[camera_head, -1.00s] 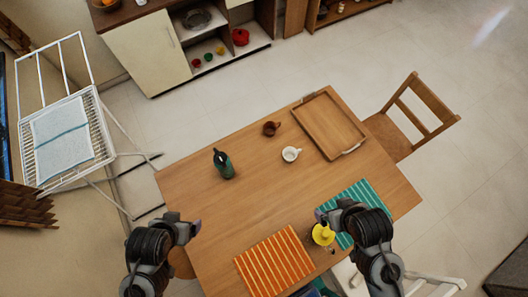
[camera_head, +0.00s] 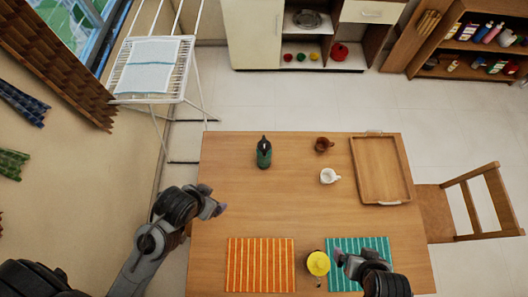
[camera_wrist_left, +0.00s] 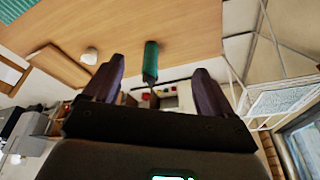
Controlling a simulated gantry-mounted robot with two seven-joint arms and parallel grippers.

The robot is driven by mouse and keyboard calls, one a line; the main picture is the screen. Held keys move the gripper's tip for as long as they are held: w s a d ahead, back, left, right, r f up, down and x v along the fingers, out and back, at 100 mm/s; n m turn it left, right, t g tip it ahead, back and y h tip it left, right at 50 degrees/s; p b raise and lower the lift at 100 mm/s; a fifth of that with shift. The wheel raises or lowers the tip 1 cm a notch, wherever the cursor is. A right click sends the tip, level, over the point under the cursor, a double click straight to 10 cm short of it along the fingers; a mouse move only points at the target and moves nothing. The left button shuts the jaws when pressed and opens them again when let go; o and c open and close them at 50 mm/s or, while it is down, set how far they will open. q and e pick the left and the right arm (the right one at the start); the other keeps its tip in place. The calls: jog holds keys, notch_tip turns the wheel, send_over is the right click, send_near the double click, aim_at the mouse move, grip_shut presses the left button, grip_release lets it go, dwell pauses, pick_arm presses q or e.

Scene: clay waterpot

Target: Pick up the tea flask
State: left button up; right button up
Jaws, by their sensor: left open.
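The tea flask (camera_head: 264,153) is a dark green, bottle-like vessel with a black top. It stands on the wooden table (camera_head: 225,215) toward the back left. In the left wrist view the flask (camera_wrist_left: 151,62) appears upside down, beyond and between the two fingers. My left gripper (camera_head: 218,207) is open and empty at the table's left side, nearer than the flask and apart from it. It also shows in the left wrist view (camera_wrist_left: 158,72). My right gripper (camera_head: 343,260) is over the teal striped mat at the front right; its jaws are too unclear to read.
A brown cup (camera_head: 324,144), a white cup (camera_head: 329,176) and a wooden tray (camera_head: 381,170) lie right of the flask. A yellow-topped pot (camera_head: 318,263) stands between the orange mat (camera_head: 260,265) and teal mat (camera_head: 362,245). The table around the flask is clear.

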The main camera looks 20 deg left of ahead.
pick_arm(q)
jog(key=shift+d, duration=0.2)
jog(key=c, duration=0.8)
jog(key=shift+s, duration=0.1)
